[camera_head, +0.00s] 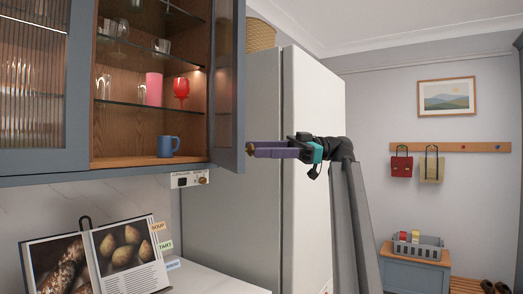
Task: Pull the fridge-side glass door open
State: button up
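The fridge-side glass door (229,80) of the wall cabinet stands wide open, swung outward and seen nearly edge-on. Its small brown knob (249,149) shows at the door's lower free edge. My gripper (256,150), with purple fingers, reaches in from the right, its fingertips at the knob. The fingers are seen from the side and overlap, so whether they are closed around the knob or only beside it is unclear.
The left glass door (33,80) is closed. A tall fridge (312,130) stands behind my arm. An open cookbook (97,262) stands on the counter below.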

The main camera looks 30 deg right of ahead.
jog(key=shift+r, duration=0.15)
jog(key=s+a+r, duration=0.2)
jog(key=s, duration=0.5)
jog(key=s+a+r+b, duration=0.1)
jog(key=s+a+r, duration=0.1)
jog(key=s, duration=0.6)
jog(key=shift+a+r, duration=0.35)
jog(key=shift+a, duration=0.4)
grip_shut()
jog(key=shift+s, duration=0.15)
